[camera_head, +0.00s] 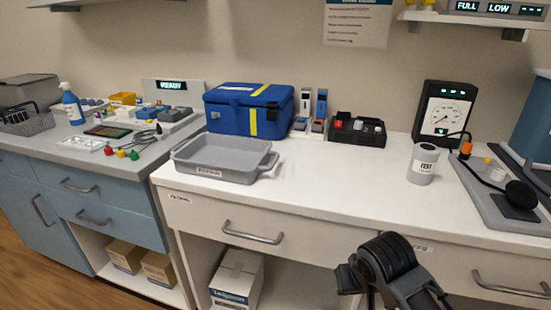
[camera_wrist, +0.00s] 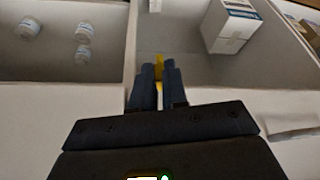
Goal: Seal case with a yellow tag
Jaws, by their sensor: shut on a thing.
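The blue case (camera_head: 228,118) with yellow stripes sits closed at the back of the white counter, left of centre in the head view. My gripper (camera_wrist: 158,88) is shut on a small yellow piece (camera_wrist: 159,65), which looks like the tag; only part of it shows between and beyond the dark fingers. In the head view my dark arm is at the bottom, right of centre, in front of the counter and well away from the case. The fingertips and the tag cannot be made out there.
A grey tray (camera_head: 215,172) stands in front of the case. A white canister (camera_head: 423,165) and a dial gauge (camera_head: 446,112) are on the right. The middle counter is clear. In the wrist view a white box (camera_wrist: 232,25) and several jars (camera_wrist: 83,32) lie in separate compartments.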

